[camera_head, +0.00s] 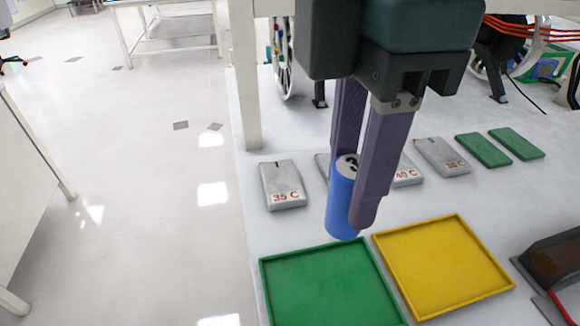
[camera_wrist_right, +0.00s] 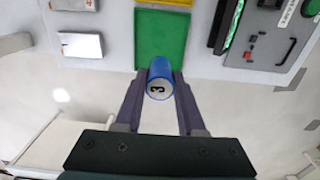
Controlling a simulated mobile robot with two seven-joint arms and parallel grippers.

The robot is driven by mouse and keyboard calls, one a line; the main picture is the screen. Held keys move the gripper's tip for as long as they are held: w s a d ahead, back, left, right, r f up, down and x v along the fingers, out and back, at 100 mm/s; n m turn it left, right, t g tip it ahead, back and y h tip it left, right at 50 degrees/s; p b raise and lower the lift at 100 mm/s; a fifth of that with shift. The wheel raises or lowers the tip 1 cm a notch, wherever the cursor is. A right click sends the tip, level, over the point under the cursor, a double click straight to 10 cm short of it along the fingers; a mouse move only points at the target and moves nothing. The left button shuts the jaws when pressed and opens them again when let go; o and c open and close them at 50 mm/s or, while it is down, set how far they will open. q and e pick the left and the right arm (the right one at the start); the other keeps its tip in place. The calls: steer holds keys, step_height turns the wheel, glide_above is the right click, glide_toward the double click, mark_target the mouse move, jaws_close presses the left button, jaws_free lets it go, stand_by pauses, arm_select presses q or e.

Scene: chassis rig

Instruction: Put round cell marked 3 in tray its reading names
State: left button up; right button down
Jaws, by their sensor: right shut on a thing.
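The blue round cell (camera_head: 342,205) is upright or nearly so between the purple fingers of my right gripper (camera_head: 351,195), which is shut on it. Its pale end carries a black 3 in the right wrist view (camera_wrist_right: 160,89). In the head view the cell shows just behind the far edge of the green tray (camera_head: 332,290); its exact height above the table is hard to tell. The yellow tray (camera_head: 442,268) lies right of the green one. Both trays look empty. My left gripper is not in view.
Grey blocks stand in a row behind: one reads 35 C (camera_head: 282,186), another 40 C (camera_head: 406,172), a third (camera_head: 442,156) is unclear, and one is mostly hidden. Two green plates (camera_head: 483,150) lie beyond. A dark device (camera_head: 556,262) stands right of the yellow tray.

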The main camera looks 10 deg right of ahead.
step_height(320, 180, down, 13)
steer(key=shift+f+b, duration=0.15)
steer(key=shift+b, duration=0.95)
steer(key=shift+f, duration=0.1)
steer(key=c, duration=0.9)
jaws_free()
steer(key=shift+c, duration=0.2)
steer(key=o, duration=0.4)
steer(key=shift+o, duration=0.2)
step_height(320, 180, up, 12)
steer(key=shift+r+p, duration=0.1)
steer(key=shift+p, duration=1.05)
